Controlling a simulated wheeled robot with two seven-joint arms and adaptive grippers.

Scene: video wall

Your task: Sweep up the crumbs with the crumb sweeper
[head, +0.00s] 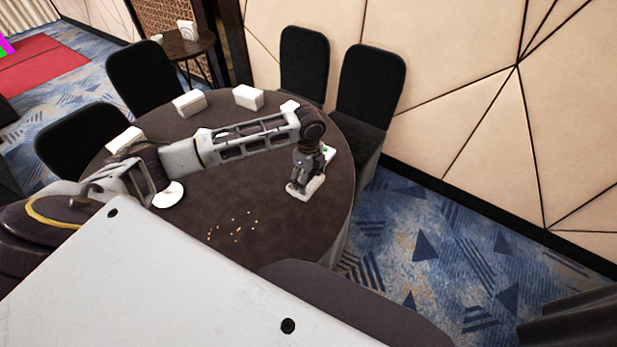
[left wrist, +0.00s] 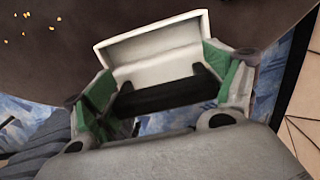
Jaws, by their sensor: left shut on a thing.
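The crumb sweeper (head: 304,189) is a cream-white block at the right part of the round brown table. In the left wrist view the sweeper (left wrist: 155,48) shows a white body with a dark bar across it. My left gripper (head: 308,172) is shut on it, with green-lined fingers on either side in the left wrist view (left wrist: 165,85). I cannot tell whether the sweeper touches the tabletop. The crumbs (head: 236,229) are small orange-tan bits scattered on the table, left of and nearer than the sweeper. Some crumbs (left wrist: 28,22) show at the left wrist view's upper left. My right gripper is not in view.
The table (head: 270,215) also bears white blocks (head: 248,97) (head: 189,104) along its far side and a round white item (head: 168,194) at left. Dark chairs (head: 367,90) stand around it, with a wall behind. Bare tabletop lies between crumbs and sweeper.

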